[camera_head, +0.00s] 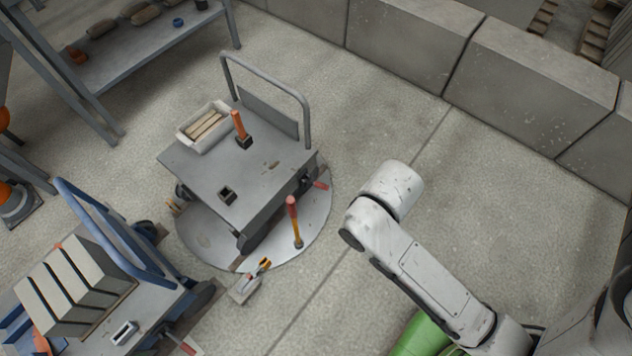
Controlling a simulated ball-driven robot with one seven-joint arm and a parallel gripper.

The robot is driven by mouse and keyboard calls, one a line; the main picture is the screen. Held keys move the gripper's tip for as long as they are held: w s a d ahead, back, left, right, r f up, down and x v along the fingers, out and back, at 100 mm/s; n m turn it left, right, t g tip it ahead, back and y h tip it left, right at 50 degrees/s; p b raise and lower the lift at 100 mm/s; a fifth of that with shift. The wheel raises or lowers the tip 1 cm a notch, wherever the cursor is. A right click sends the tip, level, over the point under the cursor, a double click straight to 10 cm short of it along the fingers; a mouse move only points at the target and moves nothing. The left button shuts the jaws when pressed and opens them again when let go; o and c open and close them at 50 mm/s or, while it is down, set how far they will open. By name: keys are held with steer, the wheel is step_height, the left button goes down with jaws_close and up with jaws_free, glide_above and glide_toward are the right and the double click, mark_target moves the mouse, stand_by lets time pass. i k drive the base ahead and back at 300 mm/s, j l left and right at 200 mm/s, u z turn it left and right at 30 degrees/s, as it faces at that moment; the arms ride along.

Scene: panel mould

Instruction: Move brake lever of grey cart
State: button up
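The grey cart (262,172) stands on a round metal plate (312,217) in the floor, its tube handle at the back. A small red-tipped lever (320,184) sticks out low at the cart's right end, by a wheel; it looks like the brake lever. A taller lever (295,222) with a red grip and yellow shaft stands upright on the plate in front of the cart. An orange-handled lever (239,128) stands in a black socket on the deck. My arm is right of the cart, apart from it; my gripper is not in view.
A crate (204,128) sits on the cart deck. A blue-handled cart (115,230) with grey blocks stands at lower left. A small block with a yellow-and-dark item (248,282) lies before the plate. Concrete blocks (530,80) line the back right; floor between is clear.

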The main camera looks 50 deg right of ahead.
mark_target(323, 186)
steer(key=i+j, duration=0.2)
steer(key=i, duration=0.25)
steer(key=i+j+z, duration=0.15)
steer(key=i, duration=0.3)
steer(key=j, duration=0.1)
